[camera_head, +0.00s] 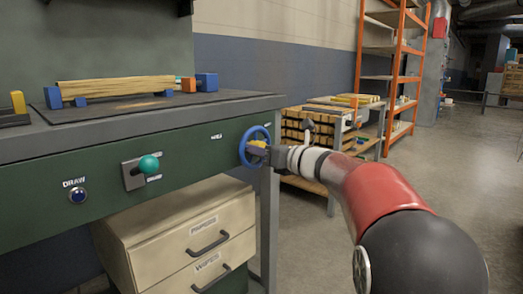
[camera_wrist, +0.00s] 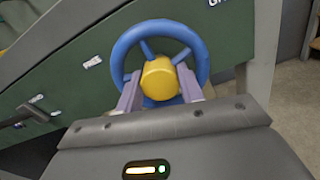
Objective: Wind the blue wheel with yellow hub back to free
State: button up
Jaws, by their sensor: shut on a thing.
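The blue wheel (camera_head: 244,147) is mounted on the green front panel of the bench, near its right end. In the wrist view the wheel (camera_wrist: 119,52) fills the upper middle, with its yellow hub (camera_wrist: 160,78) facing me. My gripper (camera_wrist: 160,88) has a finger on each side of the hub and is shut on it. In the head view my gripper (camera_head: 262,151) reaches the wheel from the right and hides part of the hub and rim. A small label (camera_head: 216,136) sits left of the wheel; I cannot read it clearly.
On the panel are a teal-knobbed lever (camera_head: 148,164) and a DRAW button (camera_head: 78,196). A wooden piece (camera_head: 120,87) lies between blue holders on the bench top. A drawer cabinet (camera_head: 190,235) stands below. Open floor (camera_head: 460,190) lies to the right.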

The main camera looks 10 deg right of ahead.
jog(key=shift+f, duration=0.1)
jog(key=o, duration=0.7)
jog(key=v, duration=0.7)
jog(key=shift+s+d, duration=0.25)
jog(key=shift+s, duration=0.05)
